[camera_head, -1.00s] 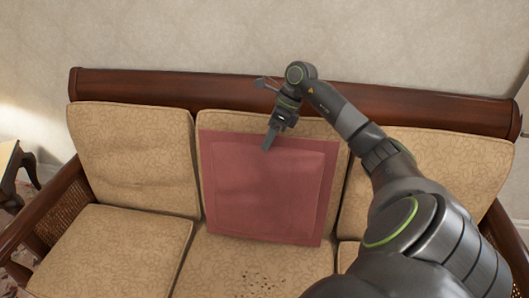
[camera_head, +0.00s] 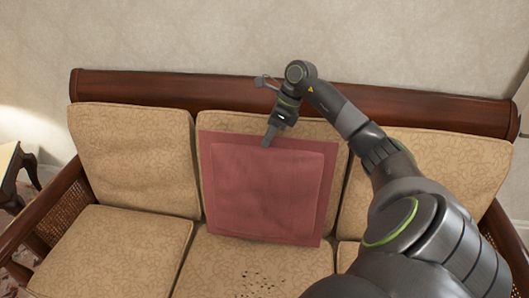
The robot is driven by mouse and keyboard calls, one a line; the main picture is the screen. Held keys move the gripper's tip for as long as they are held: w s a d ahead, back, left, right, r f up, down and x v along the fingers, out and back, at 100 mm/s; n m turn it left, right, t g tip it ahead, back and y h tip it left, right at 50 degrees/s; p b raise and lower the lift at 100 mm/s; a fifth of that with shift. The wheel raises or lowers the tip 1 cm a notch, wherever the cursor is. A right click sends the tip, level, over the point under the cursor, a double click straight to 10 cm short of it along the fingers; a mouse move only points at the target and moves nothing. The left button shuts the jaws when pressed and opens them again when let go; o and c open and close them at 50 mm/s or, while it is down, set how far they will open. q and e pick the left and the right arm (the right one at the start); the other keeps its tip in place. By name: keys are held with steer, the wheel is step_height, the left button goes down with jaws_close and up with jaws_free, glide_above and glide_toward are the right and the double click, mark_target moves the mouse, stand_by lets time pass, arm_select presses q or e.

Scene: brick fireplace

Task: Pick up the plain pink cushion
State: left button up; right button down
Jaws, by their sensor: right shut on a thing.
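The plain pink cushion (camera_head: 262,195) leans upright against the middle back cushion of the sofa, its lower edge at the seat. My right gripper (camera_head: 268,140) comes in from above and is shut on the cushion's top edge, near the middle. One finger shows on the front face; the other finger is hidden behind the cushion. My left gripper is not in view.
The sofa has tan patterned cushions (camera_head: 132,160) and a dark wooden top rail (camera_head: 180,90). Its left wooden arm (camera_head: 45,215) stands beside a small side table (camera_head: 12,165). The left seat (camera_head: 115,250) is clear. A pale wall rises behind.

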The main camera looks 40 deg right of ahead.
steer(key=shift+s+f, duration=0.2)
steer(key=shift+f, duration=0.3)
steer(key=shift+r+p, duration=0.3)
steer(key=shift+p, duration=0.15)
steer(key=r, duration=1)
steer(key=shift+w+d+r, duration=0.1)
steer(key=shift+w, duration=0.25)
stand_by(0.4)
